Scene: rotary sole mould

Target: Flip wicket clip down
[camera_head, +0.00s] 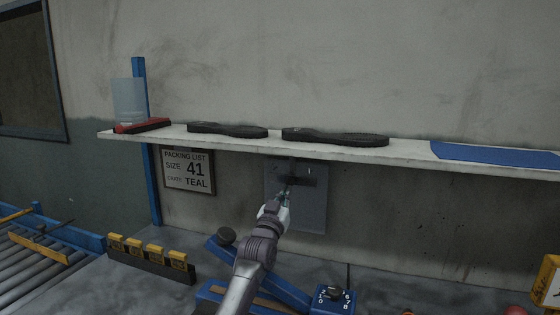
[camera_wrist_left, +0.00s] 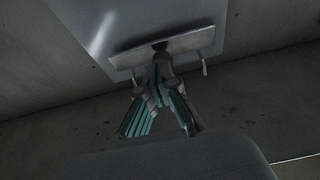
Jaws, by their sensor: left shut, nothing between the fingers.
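The wicket clip (camera_head: 306,177) appears as a dark bar across the upper part of a grey panel (camera_head: 313,212) on the wall, under the shelf. In the left wrist view the bar (camera_wrist_left: 185,42) is a pale, slightly tilted strip in front of the panel (camera_wrist_left: 80,22), with thin prongs at its ends. My left gripper (camera_head: 285,192) is shut and empty, just below the bar in the head view. In the left wrist view its fingertips (camera_wrist_left: 160,66) are at the bar's lower middle; I cannot tell whether they touch. My right gripper is out of view.
A white shelf (camera_head: 230,143) above holds two dark soles (camera_head: 335,137), a red-and-black piece (camera_head: 142,125) and a blue sheet (camera_head: 490,153). A sign (camera_head: 187,170) hangs left of the panel. Below are yellow-topped blocks (camera_head: 150,255), a blue fixture (camera_head: 332,299) and a roller conveyor (camera_head: 35,270).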

